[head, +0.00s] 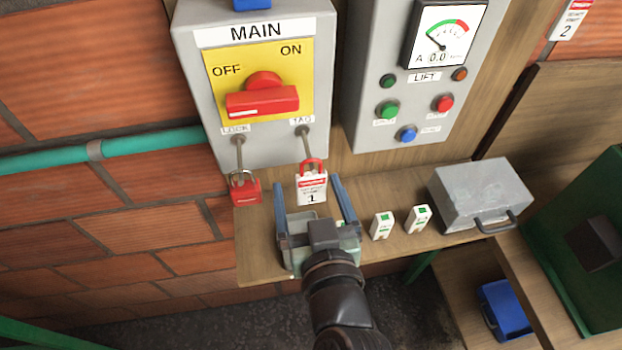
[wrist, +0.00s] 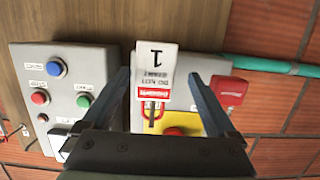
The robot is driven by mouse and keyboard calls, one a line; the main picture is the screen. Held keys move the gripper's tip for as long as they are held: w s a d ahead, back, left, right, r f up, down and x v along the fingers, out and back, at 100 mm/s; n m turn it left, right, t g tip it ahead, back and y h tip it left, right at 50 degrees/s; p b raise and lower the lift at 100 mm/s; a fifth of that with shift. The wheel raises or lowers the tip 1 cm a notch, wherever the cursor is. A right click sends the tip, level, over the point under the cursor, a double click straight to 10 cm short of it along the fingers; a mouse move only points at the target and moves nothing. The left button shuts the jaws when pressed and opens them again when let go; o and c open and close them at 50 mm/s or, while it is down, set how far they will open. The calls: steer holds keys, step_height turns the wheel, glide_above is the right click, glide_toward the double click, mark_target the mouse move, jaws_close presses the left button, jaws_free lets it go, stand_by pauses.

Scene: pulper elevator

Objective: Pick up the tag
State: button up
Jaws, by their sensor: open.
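A white tag (head: 311,190) with a red heading and the number 1 hangs by a red loop from the hook marked TAG, below the MAIN switch box. In the wrist view the tag (wrist: 155,68) appears upside down between my fingers, nearer the left one. My gripper (head: 309,184) is open, its two blue-grey fingers pointing up toward the box on either side of the tag. No finger visibly touches the tag. A second tag (head: 572,17), numbered 2, is at the top right corner.
A red padlock (head: 246,191) hangs from the LOCK hook, left of the tag. The MAIN box (head: 205,60) has a red rotary handle (head: 262,98). On the wooden shelf (head: 258,262) are small white-and-green boxes (head: 382,225) and a grey metal case (head: 480,190).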

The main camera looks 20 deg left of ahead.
mark_target(312, 188)
steer(key=p+x, duration=0.1)
steer(key=x, duration=0.2)
steer(key=shift+w+d+r+p, duration=0.1)
steer(key=shift+w+p, duration=0.3)
steer(key=shift+w+a+f, duration=0.25)
steer(key=shift+w+a, duration=0.1)
steer(key=shift+w, duration=0.15)
steer(key=c, duration=1.4)
